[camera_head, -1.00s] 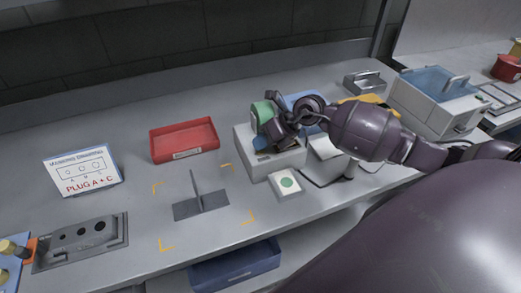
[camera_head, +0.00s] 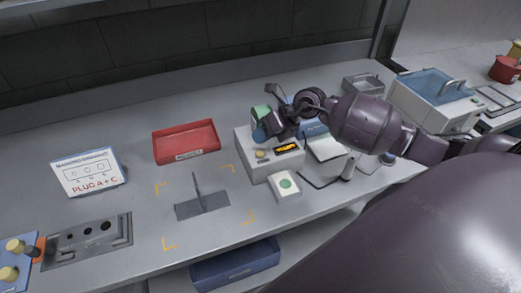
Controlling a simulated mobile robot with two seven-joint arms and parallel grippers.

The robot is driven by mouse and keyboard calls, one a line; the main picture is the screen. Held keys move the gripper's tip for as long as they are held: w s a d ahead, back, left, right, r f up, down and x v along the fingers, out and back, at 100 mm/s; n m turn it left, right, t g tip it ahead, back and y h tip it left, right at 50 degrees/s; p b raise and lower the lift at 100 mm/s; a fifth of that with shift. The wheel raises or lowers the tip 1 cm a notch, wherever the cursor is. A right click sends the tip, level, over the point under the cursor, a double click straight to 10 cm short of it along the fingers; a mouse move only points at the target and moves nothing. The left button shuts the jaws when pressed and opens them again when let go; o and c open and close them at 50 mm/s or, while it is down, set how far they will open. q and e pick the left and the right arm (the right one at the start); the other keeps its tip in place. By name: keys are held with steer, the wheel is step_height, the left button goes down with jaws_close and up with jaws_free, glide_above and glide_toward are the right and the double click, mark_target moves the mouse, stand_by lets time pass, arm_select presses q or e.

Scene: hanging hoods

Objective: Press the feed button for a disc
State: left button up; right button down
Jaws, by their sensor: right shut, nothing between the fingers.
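A white box-shaped machine (camera_head: 277,166) stands on the bench, with a small yellowish round button (camera_head: 261,154) and a dark display (camera_head: 286,148) showing lit yellow characters on its top. A small white pad (camera_head: 285,194) with a green round spot (camera_head: 285,184) lies just in front of it. My right gripper (camera_head: 263,124) is shut and empty, above the back left of the machine's top. Green and blue patches show at its fingertips; I cannot tell whether they belong to it. The gripper hides part of the machine. My left gripper is out of view.
A red tray (camera_head: 186,143) and a grey plate with an upright fin (camera_head: 201,204) lie left of the machine. A sign (camera_head: 88,172) and a block with holes (camera_head: 90,238) are farther left. The bench between tray and sign is clear.

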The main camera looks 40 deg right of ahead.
steer(key=shift+r+p, duration=0.85)
steer(key=shift+r, duration=0.55)
